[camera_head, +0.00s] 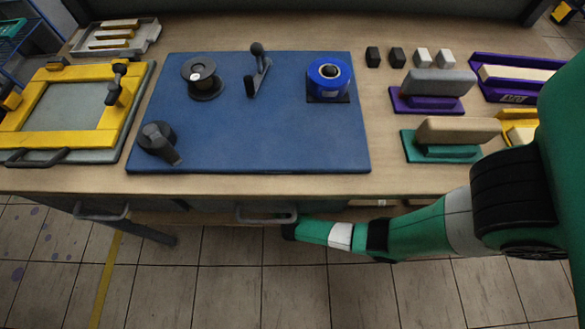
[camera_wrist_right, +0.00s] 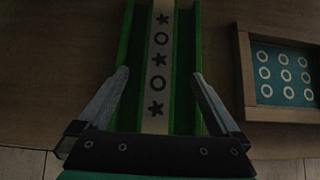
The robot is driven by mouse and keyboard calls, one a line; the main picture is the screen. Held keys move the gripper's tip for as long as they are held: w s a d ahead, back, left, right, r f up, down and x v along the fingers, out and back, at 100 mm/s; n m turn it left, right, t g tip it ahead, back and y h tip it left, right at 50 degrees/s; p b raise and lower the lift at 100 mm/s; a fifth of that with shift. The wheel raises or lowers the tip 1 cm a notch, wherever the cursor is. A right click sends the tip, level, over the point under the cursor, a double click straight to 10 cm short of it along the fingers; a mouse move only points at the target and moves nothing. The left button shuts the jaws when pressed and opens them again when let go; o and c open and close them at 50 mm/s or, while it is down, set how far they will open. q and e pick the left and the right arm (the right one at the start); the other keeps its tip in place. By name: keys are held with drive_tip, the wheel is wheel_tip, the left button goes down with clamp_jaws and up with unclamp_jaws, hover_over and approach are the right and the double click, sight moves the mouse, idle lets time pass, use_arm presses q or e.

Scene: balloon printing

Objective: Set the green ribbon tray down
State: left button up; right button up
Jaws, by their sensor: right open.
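The green ribbon tray (camera_wrist_right: 127,47) is a narrow channel with green side walls, seen in the right wrist view. A pale ribbon (camera_wrist_right: 160,62) printed with dark stars and circles runs along its middle. The tray appears to lie on a dim brown wooden surface. My right gripper (camera_wrist_right: 161,73) is open, with one finger at each side of the tray, close to its walls. In the head view my right arm reaches down to the front of the workbench, and its fingers and the tray are hidden there. My left gripper is not in view.
A wooden-framed tray (camera_wrist_right: 246,75) with rings on a teal base lies right of the ribbon tray. Above, the workbench holds a blue mat (camera_head: 270,130), a yellow frame (camera_head: 65,75), a blue spool (camera_head: 328,76) and stamp blocks. Handles (camera_head: 266,214) project from the bench front.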

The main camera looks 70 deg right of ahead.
drive_tip(key=p+v, duration=0.2)
drive_tip(key=v, duration=0.3)
drive_tip(key=shift+a+r, duration=0.15)
drive_tip(key=shift+r, duration=0.1)
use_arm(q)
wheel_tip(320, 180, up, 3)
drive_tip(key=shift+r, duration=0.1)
